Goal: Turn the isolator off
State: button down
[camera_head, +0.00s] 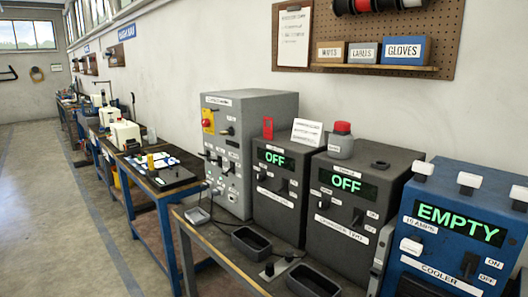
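A tall grey control cabinet (262,110) stands on the bench against the wall. On its narrow left-facing front is a yellow plate with a red rotary knob (207,120), which looks like the isolator. The knob is small in the picture, and I cannot tell which position it is set to. A dark knob or key switch (228,131) sits to its right, with several small switches and labels lower on the same face. My gripper is not in view.
Right of the cabinet stand two dark units with green OFF displays (276,158) (346,181), then a blue cooler unit (450,226) reading EMPTY. Dark trays (251,241) lie along the bench front. A red-capped bottle (341,140) stands on top. Floor (50,215) at left is clear.

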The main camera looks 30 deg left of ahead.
aim_at(206, 123)
jog(key=u, duration=1.35)
